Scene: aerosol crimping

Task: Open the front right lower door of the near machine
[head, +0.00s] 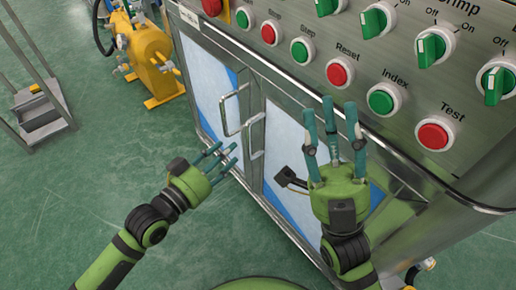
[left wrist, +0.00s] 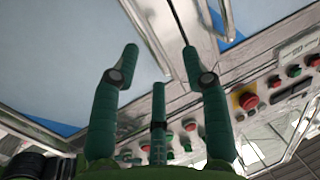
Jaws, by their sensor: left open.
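The near machine's lower right door (head: 305,140) is a pale panel with blue corners in a metal frame, and it looks shut. Its bar handle (head: 252,134) is on its left edge, beside the left door's handle (head: 226,113). My left gripper (head: 222,155) is open and empty, just in front of and below the handles. In the left wrist view, its spread fingers (left wrist: 160,75) point toward the doors, and a metal handle (left wrist: 146,32) shows beyond them, apart from the fingers. My right gripper (head: 333,118) is open and empty, in front of the right door, hiding part of it.
The control panel with a red Test button (head: 433,136) and green knobs overhangs the doors. The left door (head: 205,85) looks shut. A yellow machine (head: 152,60) and a grey stand (head: 38,108) are at the left. Green floor is clear at the lower left.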

